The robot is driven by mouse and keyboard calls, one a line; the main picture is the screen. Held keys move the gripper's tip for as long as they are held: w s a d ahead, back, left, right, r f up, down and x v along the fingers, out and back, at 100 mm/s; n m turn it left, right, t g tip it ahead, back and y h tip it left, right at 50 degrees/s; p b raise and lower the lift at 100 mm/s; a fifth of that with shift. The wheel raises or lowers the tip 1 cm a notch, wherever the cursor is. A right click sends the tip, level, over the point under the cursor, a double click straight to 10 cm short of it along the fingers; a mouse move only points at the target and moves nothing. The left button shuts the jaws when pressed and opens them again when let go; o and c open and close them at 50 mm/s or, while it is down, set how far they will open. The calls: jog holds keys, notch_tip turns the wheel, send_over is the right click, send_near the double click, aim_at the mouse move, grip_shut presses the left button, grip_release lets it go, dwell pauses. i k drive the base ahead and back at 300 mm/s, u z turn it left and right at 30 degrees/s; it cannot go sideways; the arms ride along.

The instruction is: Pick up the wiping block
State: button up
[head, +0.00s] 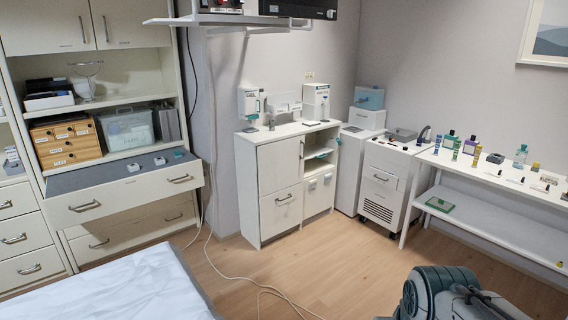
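I cannot clearly make out which thing is the wiping block. Several small white and teal blocks, such as a grey-white one (133,168) and a teal-edged one (180,153), lie on the grey top of the pulled-out drawer (90,204) at the left. A flat green item (440,204) lies on the lower shelf of the white table at the right. My grey-green arm shows at the bottom right. My gripper is not in view.
A couch with a white cover (110,290) fills the bottom left. A white cabinet (280,190) stands at the back. The white table (490,175) holds several bottles and small items. A white cable (250,287) lies on the wooden floor, which is mostly clear in the middle.

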aim_at(178, 154)
jog(key=u, duration=0.1)
jog(key=i, duration=2.05)
jog(key=u, duration=1.15)
jog(key=i, duration=1.65)
jog(key=u, duration=0.7)
